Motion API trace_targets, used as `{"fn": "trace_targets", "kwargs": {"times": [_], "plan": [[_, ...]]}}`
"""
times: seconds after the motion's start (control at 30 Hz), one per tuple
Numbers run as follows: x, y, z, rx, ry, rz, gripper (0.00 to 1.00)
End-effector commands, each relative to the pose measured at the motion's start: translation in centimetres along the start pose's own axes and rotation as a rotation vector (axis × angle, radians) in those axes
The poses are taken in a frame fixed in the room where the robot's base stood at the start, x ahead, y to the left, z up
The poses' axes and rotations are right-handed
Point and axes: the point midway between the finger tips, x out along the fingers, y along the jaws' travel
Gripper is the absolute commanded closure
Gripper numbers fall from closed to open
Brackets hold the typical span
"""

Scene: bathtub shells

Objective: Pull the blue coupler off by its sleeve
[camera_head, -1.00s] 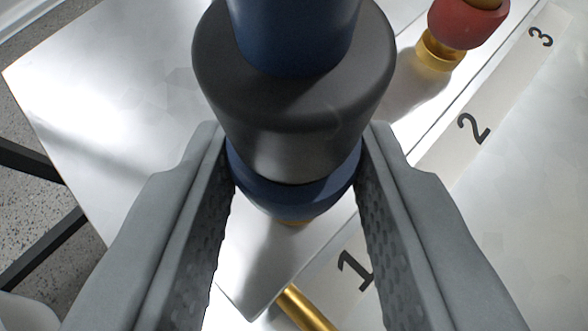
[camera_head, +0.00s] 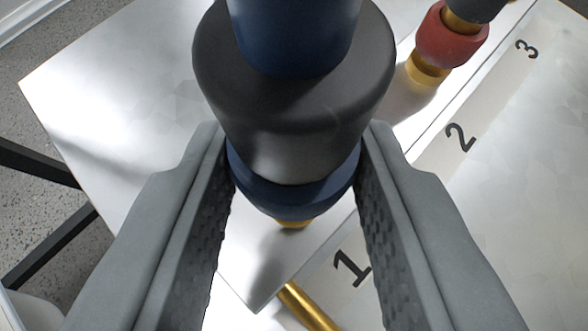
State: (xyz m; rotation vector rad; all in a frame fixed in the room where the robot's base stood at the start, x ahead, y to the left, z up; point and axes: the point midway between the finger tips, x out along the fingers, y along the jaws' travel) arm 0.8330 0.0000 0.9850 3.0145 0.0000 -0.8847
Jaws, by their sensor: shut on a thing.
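The blue coupler (camera_head: 294,196) is between the two fingers of my gripper (camera_head: 294,185). Its blue band touches both finger pads, and my gripper is shut on it. A wide dark grey body (camera_head: 295,110) sits above the blue band, with a blue upper part (camera_head: 295,38) at the top of the view. Below the band a short brass piece (camera_head: 293,223) shows. A brass rod or pipe (camera_head: 308,306) lies lower down, by the plate's corner, apart from the coupler in the picture. Which part of the coupler is the sleeve I cannot tell for certain.
A red coupler (camera_head: 450,37) on a brass fitting (camera_head: 425,70) stands at the upper right. A pale strip bears the numbers 1, 2 and 3 (camera_head: 350,267). A shiny metal plate (camera_head: 130,90) spreads at the left, with dark bars (camera_head: 50,245) and speckled floor beyond its edge.

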Motion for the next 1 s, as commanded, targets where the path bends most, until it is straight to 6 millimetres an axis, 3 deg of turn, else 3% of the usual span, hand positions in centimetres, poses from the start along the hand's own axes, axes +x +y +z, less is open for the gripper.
{"fn": "trace_targets", "kwargs": {"times": [1.0], "plan": [[-2.3, 0.0, -3.5, 0.000, 0.001, 0.000, 1.00]]}}
